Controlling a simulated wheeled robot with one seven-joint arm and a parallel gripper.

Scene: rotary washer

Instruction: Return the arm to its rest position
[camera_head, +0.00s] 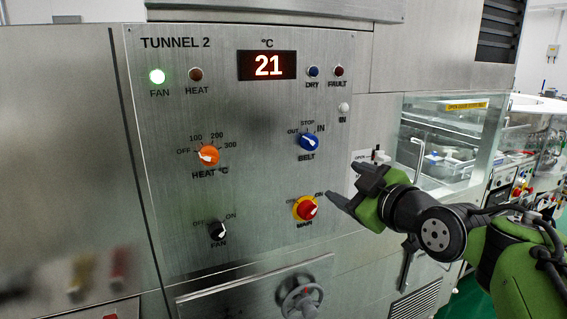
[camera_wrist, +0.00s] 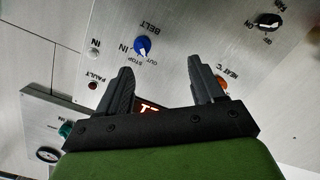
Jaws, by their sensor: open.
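My gripper (camera_head: 345,185) is open and empty, in front of the right side of the TUNNEL 2 panel (camera_head: 260,110) in the head view. Its fingers are apart from the red and yellow MAIN knob (camera_head: 305,208) and the blue BELT knob (camera_head: 309,141). My green and black arm reaches in from the lower right. In the wrist view, my gripper's two dark fingers (camera_wrist: 160,85) stand spread, with the blue BELT knob (camera_wrist: 142,47) beyond them and part of the red display (camera_wrist: 149,107) between them.
The display (camera_head: 267,65) reads 21 and the green FAN lamp (camera_head: 157,76) is lit. An orange HEAT knob (camera_head: 208,155), a black FAN knob (camera_head: 217,230) and a handwheel (camera_head: 301,297) project from the front. A glass-sided enclosure (camera_head: 450,140) stands at the right.

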